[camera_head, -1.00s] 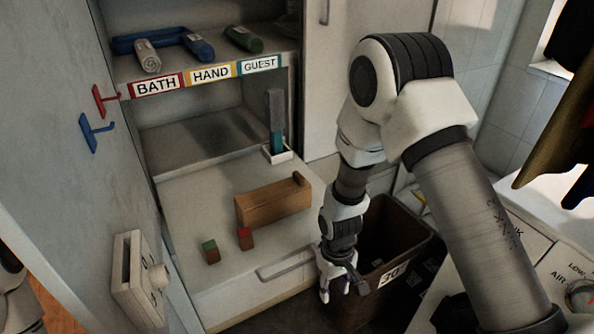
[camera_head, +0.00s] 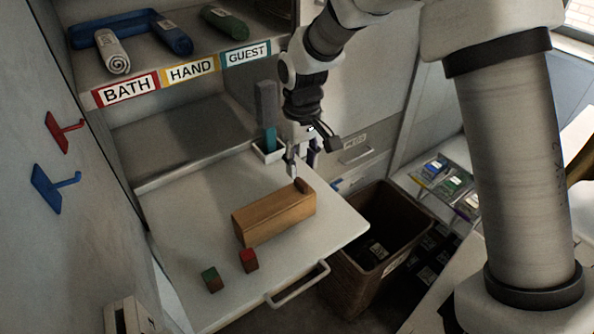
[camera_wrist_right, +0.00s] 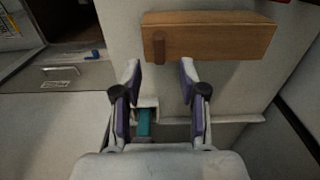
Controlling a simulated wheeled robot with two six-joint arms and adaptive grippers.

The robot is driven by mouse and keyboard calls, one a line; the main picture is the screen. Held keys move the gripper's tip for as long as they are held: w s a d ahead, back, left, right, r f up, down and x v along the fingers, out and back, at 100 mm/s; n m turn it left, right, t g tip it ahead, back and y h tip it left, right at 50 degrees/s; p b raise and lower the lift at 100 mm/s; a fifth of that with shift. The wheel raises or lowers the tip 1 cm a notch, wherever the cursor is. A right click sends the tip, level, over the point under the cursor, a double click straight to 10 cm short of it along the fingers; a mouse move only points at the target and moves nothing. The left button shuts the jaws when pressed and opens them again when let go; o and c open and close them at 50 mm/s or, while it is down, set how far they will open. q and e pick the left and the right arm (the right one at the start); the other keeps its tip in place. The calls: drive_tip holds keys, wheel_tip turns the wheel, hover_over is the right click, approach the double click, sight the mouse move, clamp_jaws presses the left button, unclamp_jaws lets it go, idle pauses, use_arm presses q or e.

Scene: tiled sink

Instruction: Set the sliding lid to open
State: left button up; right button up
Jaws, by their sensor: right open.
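A long wooden box (camera_head: 270,220) with a sliding lid lies on the pale pull-out shelf (camera_head: 185,235). A dark reddish-brown knob (camera_head: 302,186) stands at its far right end. In the right wrist view the box (camera_wrist_right: 220,36) is ahead of the fingers, with the knob (camera_wrist_right: 158,46) nearly in line with the gap between them. My right gripper (camera_head: 302,169) is open and empty, pointing down just behind the knob end, apart from it as far as I can tell. The lid looks flush with the box; its exact position is unclear. My left gripper is out of view.
Two small blocks, one green-topped (camera_head: 211,279) and one red-topped (camera_head: 249,261), lie in front of the box. A white holder (camera_head: 268,151) with a grey and teal item stands behind. A brown bin (camera_head: 342,265) is right of the shelf. Hooks (camera_head: 62,131) project from the left wall.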

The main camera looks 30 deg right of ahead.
sight(301, 182)
drive_tip(key=f, duration=0.5)
drive_tip(key=shift+w, duration=0.2)
drive_tip(key=shift+w+f, duration=0.15)
drive_tip(key=shift+f, duration=0.15)
drive_tip(key=shift+s+r, duration=0.1)
drive_tip(key=shift+s, duration=0.2)
drive_tip(key=shift+c, duration=1.4)
clamp_jaws()
drive_tip(key=shift+a, duration=0.1)
